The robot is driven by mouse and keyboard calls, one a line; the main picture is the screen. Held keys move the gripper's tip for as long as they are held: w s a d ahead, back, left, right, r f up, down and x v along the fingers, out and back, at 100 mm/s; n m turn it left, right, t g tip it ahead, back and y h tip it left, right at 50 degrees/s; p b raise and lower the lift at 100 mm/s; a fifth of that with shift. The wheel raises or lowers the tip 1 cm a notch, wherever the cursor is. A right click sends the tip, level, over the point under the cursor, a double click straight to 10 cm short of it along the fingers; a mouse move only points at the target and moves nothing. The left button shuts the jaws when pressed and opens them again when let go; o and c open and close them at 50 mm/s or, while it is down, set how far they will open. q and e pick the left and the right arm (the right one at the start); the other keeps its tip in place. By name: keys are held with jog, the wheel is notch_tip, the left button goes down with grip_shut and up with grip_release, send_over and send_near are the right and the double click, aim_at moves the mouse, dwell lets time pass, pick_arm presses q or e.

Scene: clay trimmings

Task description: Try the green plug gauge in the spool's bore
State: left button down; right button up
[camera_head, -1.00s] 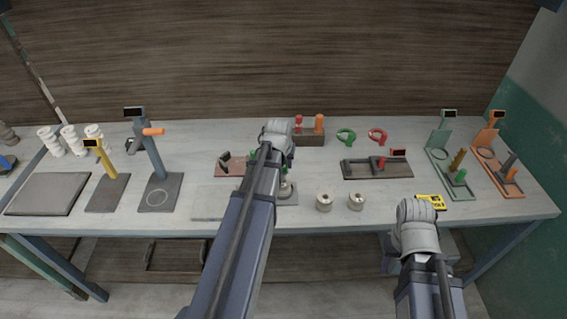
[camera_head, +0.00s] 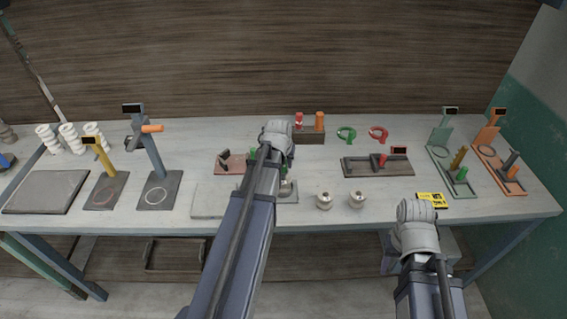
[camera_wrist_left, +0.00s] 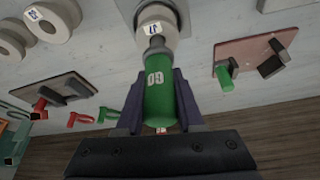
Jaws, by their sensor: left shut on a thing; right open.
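My left gripper (camera_wrist_left: 160,82) is shut on the green plug gauge (camera_wrist_left: 160,98), which is marked GO in the left wrist view. The gauge's dark grey end (camera_wrist_left: 156,42) meets the middle of the pale spool (camera_wrist_left: 163,14), which carries a white label. I cannot tell how far it reaches into the bore. In the head view this spool (camera_head: 287,188) stands on a grey plate, partly hidden by my left arm. My right gripper (camera_head: 417,212) is open and empty near the front edge at the right; its fingers are hard to make out.
Two more spools (camera_head: 324,200) (camera_head: 357,199) stand right of the held gauge. A yellow card (camera_head: 433,200) lies near my right gripper. A dark fixture (camera_head: 347,169), a red-brown fixture (camera_head: 225,167) and a block with red and orange handles (camera_head: 308,136) stand behind.

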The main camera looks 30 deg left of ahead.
pick_arm(q)
jog(key=shift+f+b, duration=1.5)
jog(key=shift+f, duration=0.05)
dwell(0.4)
jog(key=shift+s+d+f, duration=0.1)
jog(key=shift+f, duration=0.05)
dwell(0.7)
jog(key=shift+r+p, duration=0.45)
jog(key=shift+r, duration=0.05)
jog(key=shift+r+p, duration=3.7)
jog(key=shift+r, duration=0.05)
